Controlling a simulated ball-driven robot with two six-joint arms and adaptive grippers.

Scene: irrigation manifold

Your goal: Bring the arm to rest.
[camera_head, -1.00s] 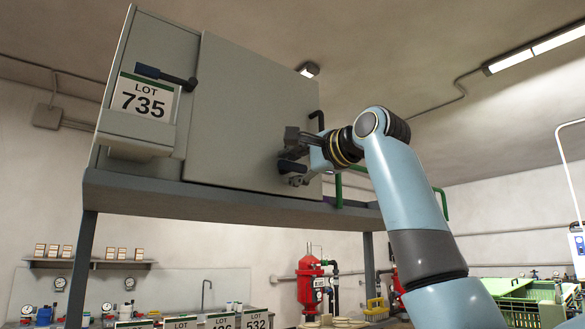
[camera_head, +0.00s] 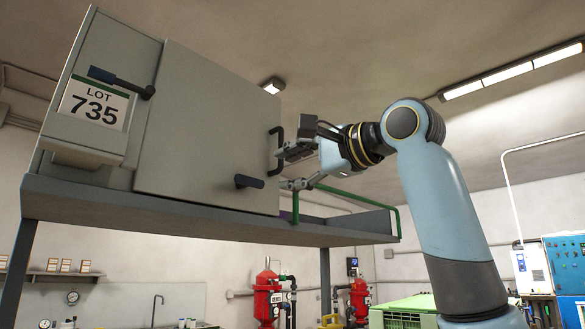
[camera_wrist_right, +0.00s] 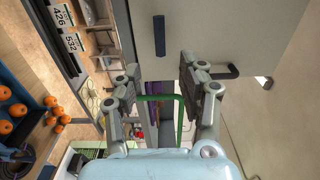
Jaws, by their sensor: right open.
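My right arm (camera_head: 440,200) reaches in from the lower right in the head view. Its gripper (camera_head: 283,168) is open and empty, beside the right edge of a grey cabinet. The cabinet's door (camera_head: 205,130) looks closed. A dark stub handle (camera_head: 250,182) on the door stands clear to the left of the fingers. In the right wrist view the gripper (camera_wrist_right: 162,75) has its fingers spread apart with nothing held between them. The same stub handle shows ahead (camera_wrist_right: 160,36). My left gripper is not in view.
The cabinet, marked LOT 735 (camera_head: 95,103), sits on a raised grey shelf (camera_head: 160,212). A dark side handle (camera_head: 276,150) and a green rail (camera_head: 355,196) lie close to my right gripper. Red tanks (camera_head: 267,297) stand below. Open air lies right of the arm.

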